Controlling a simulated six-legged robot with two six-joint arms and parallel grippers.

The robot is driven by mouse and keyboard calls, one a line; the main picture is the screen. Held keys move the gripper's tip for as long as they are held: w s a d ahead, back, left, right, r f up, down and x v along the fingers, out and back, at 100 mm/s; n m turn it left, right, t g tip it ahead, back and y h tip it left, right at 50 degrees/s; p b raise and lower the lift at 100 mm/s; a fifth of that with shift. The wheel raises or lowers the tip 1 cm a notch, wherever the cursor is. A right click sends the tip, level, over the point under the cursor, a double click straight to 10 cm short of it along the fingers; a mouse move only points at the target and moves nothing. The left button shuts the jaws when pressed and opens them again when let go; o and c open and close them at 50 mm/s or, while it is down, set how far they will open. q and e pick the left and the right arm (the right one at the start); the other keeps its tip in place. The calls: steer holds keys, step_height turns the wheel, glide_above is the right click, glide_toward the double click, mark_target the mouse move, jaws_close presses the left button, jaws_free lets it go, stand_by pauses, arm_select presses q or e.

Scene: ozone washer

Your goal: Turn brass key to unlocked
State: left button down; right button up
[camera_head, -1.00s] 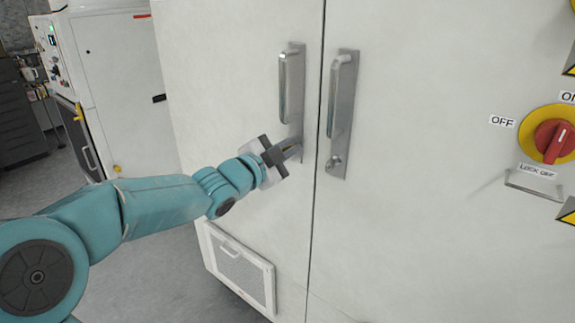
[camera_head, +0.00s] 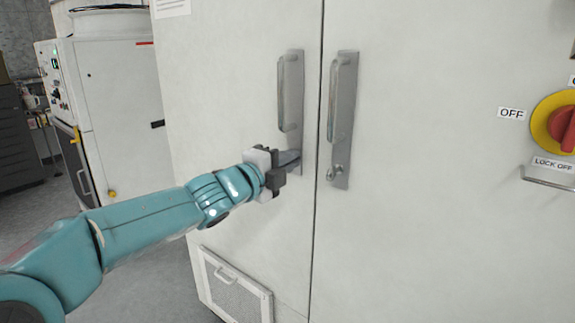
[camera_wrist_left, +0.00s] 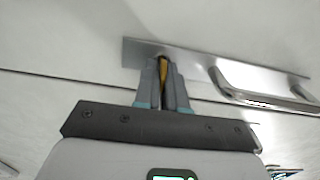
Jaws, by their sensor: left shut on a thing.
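The brass key (camera_wrist_left: 163,70) shows as a thin gold sliver between the fingers in the left wrist view, at the end of a steel handle plate (camera_wrist_left: 200,62). My left gripper (camera_wrist_left: 162,85) is shut on it. In the head view my left gripper (camera_head: 290,160) is at the lower end of the left door's handle plate (camera_head: 296,100), and the fingers and wrist hide the key there. How far the key is turned cannot be told. My right gripper is not in view.
The right door's handle plate (camera_head: 342,120) has a small lock (camera_head: 334,173) at its lower end. A red and yellow rotary switch (camera_head: 560,125) is at the far right. A vent panel (camera_head: 236,285) is low on the left door. Another white machine (camera_head: 115,100) stands at left.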

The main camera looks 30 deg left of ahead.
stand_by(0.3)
arm_select(q)
steer(key=c, duration=1.3)
jaws_free()
steer(key=s+a+p, duration=0.1)
steer(key=s+p, duration=0.1)
steer(key=s, duration=1.4)
steer(key=shift+s, duration=0.15)
